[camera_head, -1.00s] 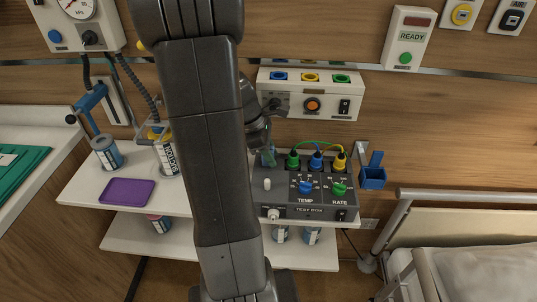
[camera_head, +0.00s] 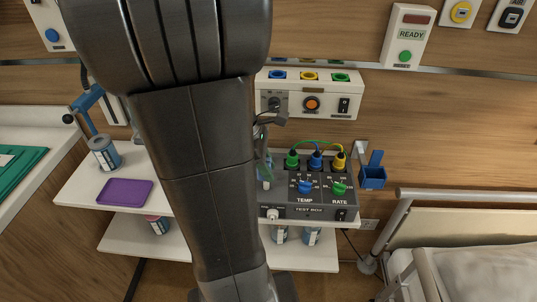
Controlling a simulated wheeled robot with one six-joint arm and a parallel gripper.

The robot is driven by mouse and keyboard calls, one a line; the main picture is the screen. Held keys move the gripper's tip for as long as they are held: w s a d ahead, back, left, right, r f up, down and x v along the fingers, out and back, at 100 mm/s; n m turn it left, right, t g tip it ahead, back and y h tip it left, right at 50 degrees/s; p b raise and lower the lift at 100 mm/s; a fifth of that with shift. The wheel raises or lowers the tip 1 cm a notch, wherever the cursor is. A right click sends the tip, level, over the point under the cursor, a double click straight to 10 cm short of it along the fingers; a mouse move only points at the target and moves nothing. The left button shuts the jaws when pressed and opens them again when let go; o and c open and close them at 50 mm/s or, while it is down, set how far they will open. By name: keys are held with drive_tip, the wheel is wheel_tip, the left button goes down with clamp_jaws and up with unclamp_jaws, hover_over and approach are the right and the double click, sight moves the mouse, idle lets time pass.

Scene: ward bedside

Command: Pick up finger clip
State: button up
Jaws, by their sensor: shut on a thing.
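My gripper (camera_head: 262,148) shows only in part, just right of my own arm and at the left end of the grey test box (camera_head: 325,207). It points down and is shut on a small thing. A narrow teal and pale piece (camera_head: 264,172) shows at the jaws, and I take it to be the finger clip. Its outline is too small and too covered to make out well. My arm hides the left side of the gripper and the shelf behind it.
The test box has green, blue and yellow plugs with cables. A purple tray (camera_head: 126,192) and a can (camera_head: 104,153) stand on the left of the white shelf (camera_head: 82,190). A blue holder (camera_head: 373,172) hangs on the wall, and the bed (camera_head: 485,270) is at right.

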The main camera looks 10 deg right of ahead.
drive_tip(key=s+a, duration=0.3)
drive_tip(key=s, duration=0.6)
wheel_tip(320, 180, up, 7)
drive_tip(key=p, duration=1)
hover_over(269, 162)
drive_tip(key=shift+s, duration=0.1)
wheel_tip(269, 162, down, 6)
drive_tip(key=b, duration=0.5)
drive_tip(key=shift+f, duration=0.15)
drive_tip(key=shift+f, duration=0.2)
idle(1.0)
drive_tip(key=shift+f+b, duration=1.05)
drive_tip(key=shift+f, duration=0.7)
idle(1.4)
